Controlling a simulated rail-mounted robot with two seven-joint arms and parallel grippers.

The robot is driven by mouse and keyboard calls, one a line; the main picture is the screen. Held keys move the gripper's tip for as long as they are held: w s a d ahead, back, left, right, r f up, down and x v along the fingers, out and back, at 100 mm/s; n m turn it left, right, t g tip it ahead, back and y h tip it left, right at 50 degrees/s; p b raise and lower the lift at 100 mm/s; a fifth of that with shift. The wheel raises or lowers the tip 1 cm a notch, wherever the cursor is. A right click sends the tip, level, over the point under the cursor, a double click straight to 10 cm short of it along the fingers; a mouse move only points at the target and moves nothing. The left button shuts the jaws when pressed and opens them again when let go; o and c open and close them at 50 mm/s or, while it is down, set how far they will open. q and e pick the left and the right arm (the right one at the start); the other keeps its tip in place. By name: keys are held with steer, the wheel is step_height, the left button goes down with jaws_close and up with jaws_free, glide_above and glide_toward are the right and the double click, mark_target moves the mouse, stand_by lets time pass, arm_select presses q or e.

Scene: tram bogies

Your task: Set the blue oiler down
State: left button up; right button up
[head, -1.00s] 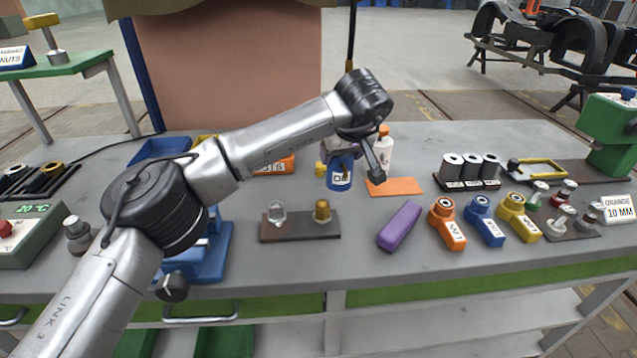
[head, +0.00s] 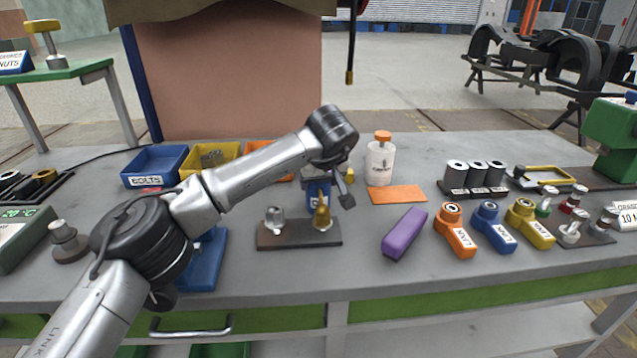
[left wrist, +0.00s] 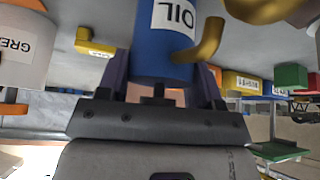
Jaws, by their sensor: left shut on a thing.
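The blue oiler (head: 317,194) shows behind the brown block in the head view, partly hidden by my left arm. It fills the top middle of the left wrist view (left wrist: 165,50), with a white OIL label and a brass spout. My left gripper (left wrist: 163,88) is shut on the oiler, its purple fingers on either side of the body. In the head view the gripper is mostly hidden by the wrist. I cannot tell whether the oiler's base touches the bench. My right gripper is in neither view.
The brown block (head: 270,238) with two fittings stands just in front of the oiler. An orange mat (head: 398,194), a white orange-capped bottle (head: 380,163) and a purple block (head: 405,234) are to the right. Blue (head: 155,167) and yellow (head: 212,156) bins stand behind left.

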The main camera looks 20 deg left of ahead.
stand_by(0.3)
arm_select(q)
steer(key=o, duration=1)
steer(key=shift+p+v, duration=2.25)
steer(key=shift+v, duration=3.85)
